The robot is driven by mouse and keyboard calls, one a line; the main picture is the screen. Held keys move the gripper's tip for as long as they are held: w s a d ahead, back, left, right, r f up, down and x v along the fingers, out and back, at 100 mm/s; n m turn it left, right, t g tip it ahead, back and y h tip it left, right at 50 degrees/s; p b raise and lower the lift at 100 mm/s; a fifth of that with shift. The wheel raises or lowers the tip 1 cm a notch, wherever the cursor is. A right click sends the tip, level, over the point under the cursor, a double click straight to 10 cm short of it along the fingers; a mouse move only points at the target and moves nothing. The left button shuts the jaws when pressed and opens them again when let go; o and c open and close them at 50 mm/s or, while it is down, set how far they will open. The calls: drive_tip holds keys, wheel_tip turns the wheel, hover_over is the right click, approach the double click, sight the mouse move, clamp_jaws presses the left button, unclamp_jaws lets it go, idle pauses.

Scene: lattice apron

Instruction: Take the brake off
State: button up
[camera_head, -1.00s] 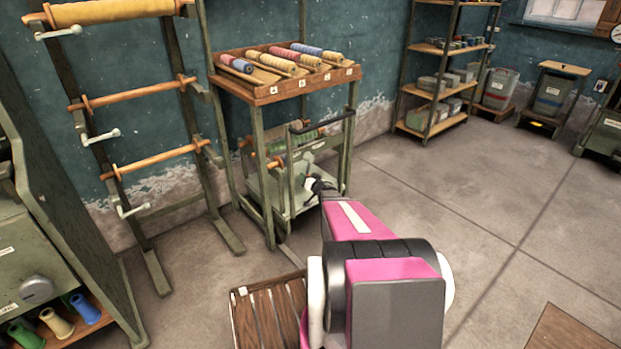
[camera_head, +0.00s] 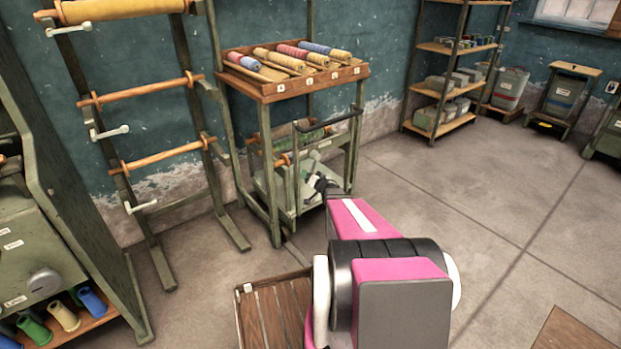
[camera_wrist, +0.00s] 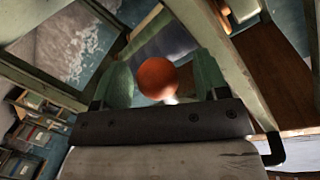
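The wrist view shows an orange-red ball knob (camera_wrist: 157,78) with a pale stem below it, likely the brake's handle. My gripper (camera_wrist: 163,82) is open, with its two greenish fingers apart on either side of the knob. A gap shows between the knob and the right finger; whether the left finger touches it I cannot tell. In the head view, a green cart (camera_head: 341,150) with a black handle bar stands under the spool rack (camera_head: 268,92). My gripper (camera_head: 314,181) reaches low into the cart's near side, small and partly hidden by my arm. The knob cannot be made out there.
A ladder-like rack with wooden rods (camera_head: 140,95) stands left of the cart. A slatted wooden crate (camera_head: 272,310) lies on the floor left of my arm. Shelves (camera_head: 440,90) and bins stand at the back right.

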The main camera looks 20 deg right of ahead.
drive_tip(key=shift+s, duration=0.1)
drive_tip(key=v, duration=1)
drive_tip(key=shift+s, duration=0.3)
drive_tip(key=shift+d, duration=0.1)
drive_tip(key=s+a+r+n+g+h, duration=0.2)
drive_tip(key=s+a+r+g, duration=0.2)
drive_tip(key=s+a+g, duration=0.4)
drive_tip(key=s+a+r+n+g+h, duration=0.1)
drive_tip(key=s+a+r+n+g, duration=0.1)
drive_tip(key=s+a+g, duration=0.6)
drive_tip(key=s+a+r, duration=0.1)
drive_tip(key=s+a, duration=0.2)
drive_tip(key=s, duration=0.1)
drive_tip(key=shift+s+r+h, duration=0.15)
drive_tip(key=shift+r+h, duration=0.2)
drive_tip(key=shift+h, duration=0.05)
